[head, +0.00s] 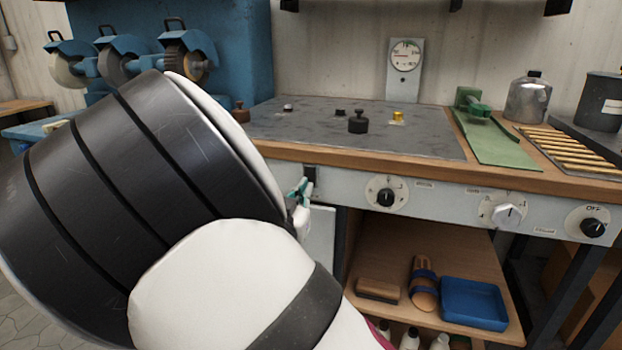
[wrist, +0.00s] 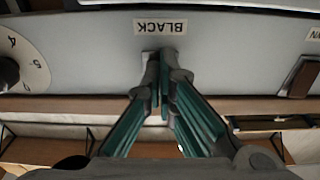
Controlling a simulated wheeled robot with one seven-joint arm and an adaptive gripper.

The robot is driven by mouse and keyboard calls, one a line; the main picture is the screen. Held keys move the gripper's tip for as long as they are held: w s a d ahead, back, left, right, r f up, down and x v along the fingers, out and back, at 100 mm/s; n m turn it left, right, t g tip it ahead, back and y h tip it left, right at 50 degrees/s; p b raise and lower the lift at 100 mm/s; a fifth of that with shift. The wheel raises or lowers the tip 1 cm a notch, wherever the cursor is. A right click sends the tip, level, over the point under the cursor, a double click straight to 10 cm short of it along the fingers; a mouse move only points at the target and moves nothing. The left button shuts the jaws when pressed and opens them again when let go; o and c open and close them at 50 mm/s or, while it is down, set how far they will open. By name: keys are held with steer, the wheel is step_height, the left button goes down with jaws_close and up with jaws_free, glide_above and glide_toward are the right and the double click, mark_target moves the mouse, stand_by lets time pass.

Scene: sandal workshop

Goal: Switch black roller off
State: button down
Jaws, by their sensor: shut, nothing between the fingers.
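My gripper (wrist: 163,75) is shut and empty in the wrist view. Its fingertips are at the pale control panel (wrist: 90,50), right by the upside-down label BLACK (wrist: 160,27). Any switch at that label is hidden behind the fingertips, so I cannot tell its position or whether they touch it. In the head view my gripper (head: 300,190) shows only partly beyond my arm, near the left part of the panel front. Three blue-hooded wheels stand at the back left; the middle wheel (head: 115,65) is dark. I cannot tell whether it turns.
A brown rocker switch (wrist: 301,77) sits to the right, by a cut-off label ending in WN. A numbered dial (wrist: 8,75) is at the left. In the head view, several knobs line the panel, and a shelf below holds a blue tray (head: 474,303).

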steer(key=shift+w+d, duration=0.15)
steer(key=shift+w, duration=0.2)
steer(key=r+p+v, duration=0.1)
steer(key=p+v, duration=0.1)
steer(key=v, duration=0.6)
stand_by(0.5)
steer(key=shift+f, duration=0.1)
